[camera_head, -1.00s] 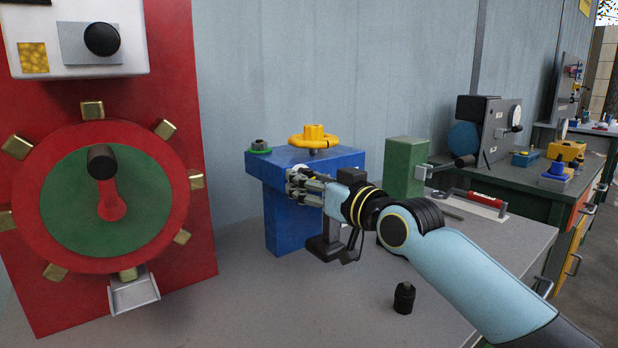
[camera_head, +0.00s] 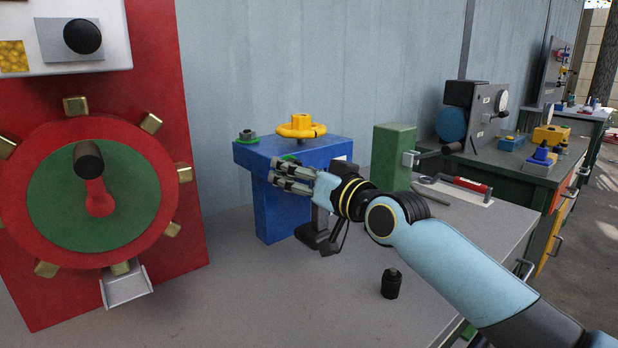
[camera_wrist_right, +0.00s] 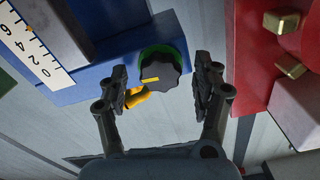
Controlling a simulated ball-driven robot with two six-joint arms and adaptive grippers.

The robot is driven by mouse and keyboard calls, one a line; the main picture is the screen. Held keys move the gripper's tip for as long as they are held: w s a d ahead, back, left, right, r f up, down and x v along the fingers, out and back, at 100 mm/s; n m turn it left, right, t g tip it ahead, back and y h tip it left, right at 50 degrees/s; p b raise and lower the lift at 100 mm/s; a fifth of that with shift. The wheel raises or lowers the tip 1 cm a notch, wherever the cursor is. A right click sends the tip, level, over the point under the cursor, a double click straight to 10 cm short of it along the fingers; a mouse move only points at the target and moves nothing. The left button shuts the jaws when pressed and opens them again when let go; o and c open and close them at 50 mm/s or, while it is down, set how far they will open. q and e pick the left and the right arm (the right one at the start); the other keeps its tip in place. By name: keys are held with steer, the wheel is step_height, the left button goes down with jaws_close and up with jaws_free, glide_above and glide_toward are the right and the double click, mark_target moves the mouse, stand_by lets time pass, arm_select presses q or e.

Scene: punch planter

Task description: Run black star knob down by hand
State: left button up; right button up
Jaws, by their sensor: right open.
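A black star knob (camera_wrist_right: 168,72) with a yellow mark sits on a green collar (camera_wrist_right: 150,52) against a blue fixture (camera_wrist_right: 110,55) in the right wrist view. My right gripper (camera_wrist_right: 160,78) is open, with one finger on each side of the knob; I cannot tell whether they touch it. In the head view my right gripper (camera_head: 280,176) is in front of the blue fixture (camera_head: 268,212) and hides most of the knob. A bit of green (camera_head: 291,158) shows just above the fingers. My left gripper is not in view.
A yellow handwheel (camera_head: 301,127) and a green-collared nut (camera_head: 247,136) stand on the fixture's top. A red panel (camera_head: 150,70) with a green and red wheel is at the left. A small black part (camera_head: 391,284) stands on the grey bench. A green block (camera_head: 392,155) is behind.

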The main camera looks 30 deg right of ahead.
steer(key=s+d, duration=0.1)
steer(key=s, duration=1)
steer(key=shift+s+d, duration=0.3)
steer(key=shift+s, duration=0.15)
steer(key=s+d, duration=0.1)
steer(key=s, duration=1)
steer(key=shift+s+d, duration=0.3)
steer(key=shift+f, duration=0.1)
stand_by(0.4)
